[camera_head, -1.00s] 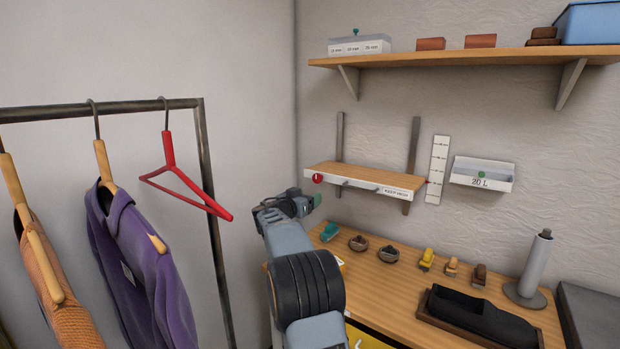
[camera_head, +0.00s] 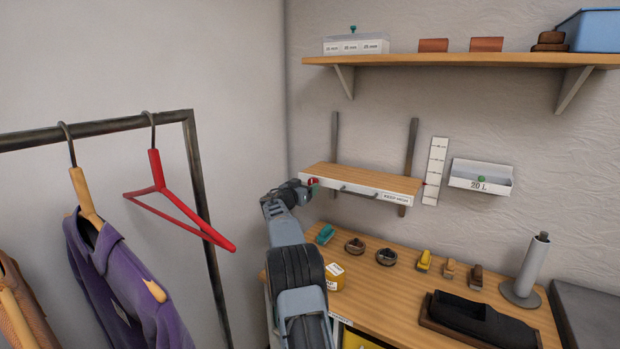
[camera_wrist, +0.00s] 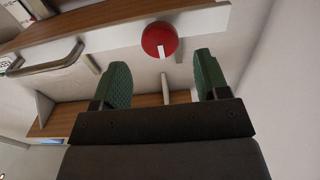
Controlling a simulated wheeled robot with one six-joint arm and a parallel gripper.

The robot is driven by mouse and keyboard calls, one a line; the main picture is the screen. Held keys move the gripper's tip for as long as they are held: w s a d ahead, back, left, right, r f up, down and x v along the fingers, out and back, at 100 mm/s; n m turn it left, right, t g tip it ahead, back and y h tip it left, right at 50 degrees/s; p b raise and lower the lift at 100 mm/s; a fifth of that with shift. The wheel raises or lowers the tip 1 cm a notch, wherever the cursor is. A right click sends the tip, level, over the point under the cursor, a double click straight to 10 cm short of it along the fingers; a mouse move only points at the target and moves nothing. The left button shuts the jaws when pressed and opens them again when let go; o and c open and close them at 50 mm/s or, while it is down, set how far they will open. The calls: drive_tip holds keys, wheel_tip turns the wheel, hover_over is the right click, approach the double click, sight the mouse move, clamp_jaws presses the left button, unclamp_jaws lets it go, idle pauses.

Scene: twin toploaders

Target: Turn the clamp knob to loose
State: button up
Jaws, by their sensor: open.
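The clamp knob is a round red knob with a white mark, on the left end of the small wall shelf's white front edge. In the wrist view the knob (camera_wrist: 160,39) stands just beyond and between the two green fingertips, apart from both. In the head view the knob (camera_head: 312,182) is partly hidden by my gripper (camera_head: 309,189). My gripper also shows in the wrist view (camera_wrist: 160,75), open and empty. The small shelf (camera_head: 345,175) has a wooden top and a metal handle bar (camera_wrist: 45,61) on its front.
A long upper shelf (camera_head: 470,59) holds boxes. A clothes rack (camera_head: 200,200) with a red hanger (camera_head: 160,185) stands left of my arm. A white tray (camera_head: 480,177) hangs at right.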

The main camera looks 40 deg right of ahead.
sight(312, 182)
drive_tip(key=shift+p+x, duration=1)
drive_tip(key=shift+x, duration=0.9)
drive_tip(key=shift+c, duration=0.3)
drive_tip(key=c, duration=0.8)
